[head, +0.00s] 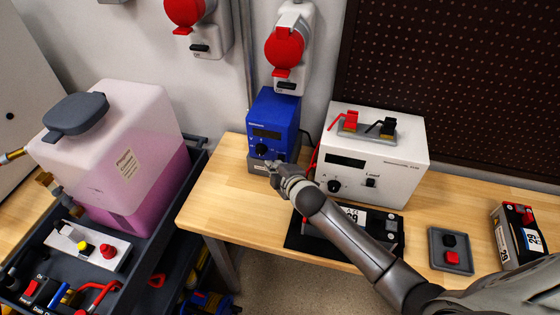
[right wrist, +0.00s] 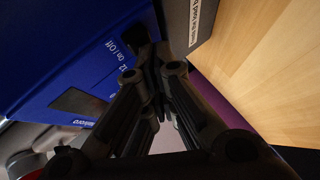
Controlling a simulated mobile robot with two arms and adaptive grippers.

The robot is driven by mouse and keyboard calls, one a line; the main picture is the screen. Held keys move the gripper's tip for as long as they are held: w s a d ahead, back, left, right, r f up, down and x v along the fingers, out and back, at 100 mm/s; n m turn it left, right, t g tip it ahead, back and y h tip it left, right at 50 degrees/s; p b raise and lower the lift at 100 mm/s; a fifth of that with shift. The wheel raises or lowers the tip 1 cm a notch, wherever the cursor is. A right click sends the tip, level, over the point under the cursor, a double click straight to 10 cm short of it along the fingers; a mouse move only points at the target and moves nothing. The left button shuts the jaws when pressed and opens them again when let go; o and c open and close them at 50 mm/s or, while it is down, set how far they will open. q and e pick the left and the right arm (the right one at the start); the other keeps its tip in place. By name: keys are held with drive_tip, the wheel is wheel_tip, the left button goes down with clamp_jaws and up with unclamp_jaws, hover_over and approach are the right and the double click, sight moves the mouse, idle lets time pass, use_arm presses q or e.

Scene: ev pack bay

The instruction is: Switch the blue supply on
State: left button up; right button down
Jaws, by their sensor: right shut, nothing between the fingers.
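The blue supply (head: 274,116) stands on the wooden bench against the wall, with a dark display and a black knob (head: 262,150) on its front. In the right wrist view, its blue face (right wrist: 60,50) carries white "On / Off" lettering beside a black control (right wrist: 136,36). My right gripper (head: 272,167) is shut and empty at the lower front of the supply. In the right wrist view, its fingertips (right wrist: 150,58) are close to the black control and partly cover it; I cannot tell whether they touch. My left gripper is not in view.
A white load box (head: 385,150) stands right of the supply, with red and black clips (head: 380,128) on top. A black mat (head: 300,240) lies in front. A grey tray (head: 438,262) and a battery (head: 518,235) are at right. A cart with a pink-liquid tank (head: 120,150) stands left.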

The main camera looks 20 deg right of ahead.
drive_tip(key=shift+w+d, duration=0.2)
drive_tip(key=shift+w, duration=0.1)
drive_tip(key=shift+s+r, duration=0.1)
drive_tip(key=shift+s+a+p, duration=0.2)
drive_tip(key=shift+s+p, duration=0.1)
drive_tip(key=shift+p, duration=0.05)
drive_tip(key=s+a+p, duration=0.2)
drive_tip(key=s+a, duration=0.1)
drive_tip(key=s, duration=0.2)
drive_tip(key=shift+a, duration=0.2)
idle(0.4)
idle(0.4)
